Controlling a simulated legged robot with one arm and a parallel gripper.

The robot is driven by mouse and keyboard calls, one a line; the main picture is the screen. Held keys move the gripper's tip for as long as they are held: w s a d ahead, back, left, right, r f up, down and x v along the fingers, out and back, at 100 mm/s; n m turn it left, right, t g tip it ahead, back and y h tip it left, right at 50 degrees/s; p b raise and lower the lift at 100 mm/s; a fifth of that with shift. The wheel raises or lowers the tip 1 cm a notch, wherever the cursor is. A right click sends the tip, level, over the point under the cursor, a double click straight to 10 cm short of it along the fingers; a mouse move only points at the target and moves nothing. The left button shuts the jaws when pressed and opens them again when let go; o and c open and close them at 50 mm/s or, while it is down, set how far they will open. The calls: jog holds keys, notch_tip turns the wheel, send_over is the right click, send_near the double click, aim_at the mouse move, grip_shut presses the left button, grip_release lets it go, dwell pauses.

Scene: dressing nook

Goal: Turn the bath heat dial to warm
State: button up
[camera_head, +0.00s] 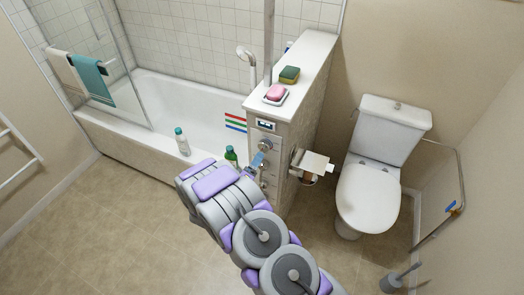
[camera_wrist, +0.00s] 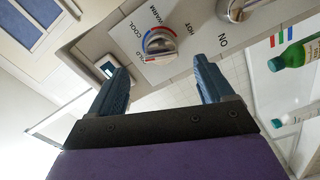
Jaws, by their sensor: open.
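The bath heat dial (camera_wrist: 160,43) is a round chrome knob with a red and blue arc, on a pale panel (camera_wrist: 110,42) marked COOL, WARM and HOT. I cannot tell clearly which mark it points to. My gripper (camera_wrist: 160,65) is open, with one dark blue finger on each side below the dial in the wrist view. The space between the fingers looks empty, and the dial appears beyond the fingertips. In the head view, my gripper (camera_head: 257,160) is close to the panel on the end of the partition, and its arm hides the lower part.
A second knob (camera_wrist: 232,9) sits near the ON mark. A paper holder (camera_head: 313,162) juts out right of the panel. Green (camera_head: 231,156) and white (camera_head: 182,141) bottles stand by the bathtub (camera_head: 160,87). A toilet (camera_head: 370,195) is at right. Floor at left is clear.

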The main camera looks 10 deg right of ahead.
aim_at(262, 150)
jog(key=x, duration=0.7)
jog(key=shift+w+a+b, duration=0.1)
jog(key=shift+w+b, duration=0.3)
jog(key=shift+w, duration=0.15)
jog(key=shift+d, duration=0.45)
jog(key=shift+a, duration=0.55)
jog(key=c, duration=0.6)
jog(key=shift+d, duration=0.2)
jog(key=c, duration=0.4)
